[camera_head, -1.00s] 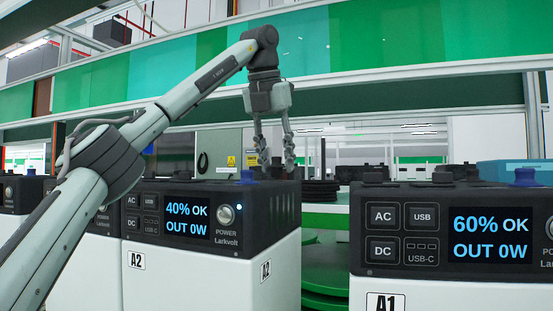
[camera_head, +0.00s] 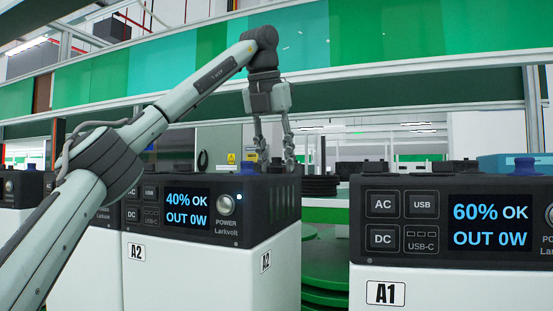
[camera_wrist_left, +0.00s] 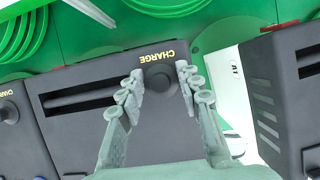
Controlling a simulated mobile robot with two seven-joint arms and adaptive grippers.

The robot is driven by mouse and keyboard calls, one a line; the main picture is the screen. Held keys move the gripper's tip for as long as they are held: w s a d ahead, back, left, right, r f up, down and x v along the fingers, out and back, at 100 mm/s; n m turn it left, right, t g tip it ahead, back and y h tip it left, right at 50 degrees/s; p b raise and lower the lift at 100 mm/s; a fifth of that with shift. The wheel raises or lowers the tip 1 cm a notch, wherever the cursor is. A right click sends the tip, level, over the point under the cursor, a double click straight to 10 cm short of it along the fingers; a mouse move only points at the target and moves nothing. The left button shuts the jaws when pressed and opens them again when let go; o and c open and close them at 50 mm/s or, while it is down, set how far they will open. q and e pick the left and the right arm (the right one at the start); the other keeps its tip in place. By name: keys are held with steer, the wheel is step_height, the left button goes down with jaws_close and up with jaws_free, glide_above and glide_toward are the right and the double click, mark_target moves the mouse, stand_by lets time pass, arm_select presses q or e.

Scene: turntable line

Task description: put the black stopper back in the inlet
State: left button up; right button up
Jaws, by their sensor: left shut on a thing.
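The black stopper (camera_wrist_left: 159,79) is a round dark knob in the left wrist view. It is between my left gripper's two fingers, beside the CHARGE lettering on a dark unit top. In the head view my left gripper (camera_head: 275,165) points down at the rear top of power station A2 (camera_head: 195,275), its fingertips at the level of that top. It is shut on the stopper. The stopper covers the inlet, and I cannot tell whether it is fully seated. In the head view the stopper cannot be made out. My right gripper is not in view.
Station A1 (camera_head: 450,280) stands to the right, with a gap between it and A2. A2 shows 40% OK, A1 60% OK. Green round turntable parts (camera_head: 322,262) show in the gap. In the wrist view a long dark slot (camera_wrist_left: 80,98) lies left of the stopper.

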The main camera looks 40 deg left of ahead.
arm_select(q)
steer(key=o, duration=1)
steer(key=shift+f, duration=0.15)
steer(key=v, duration=1.2)
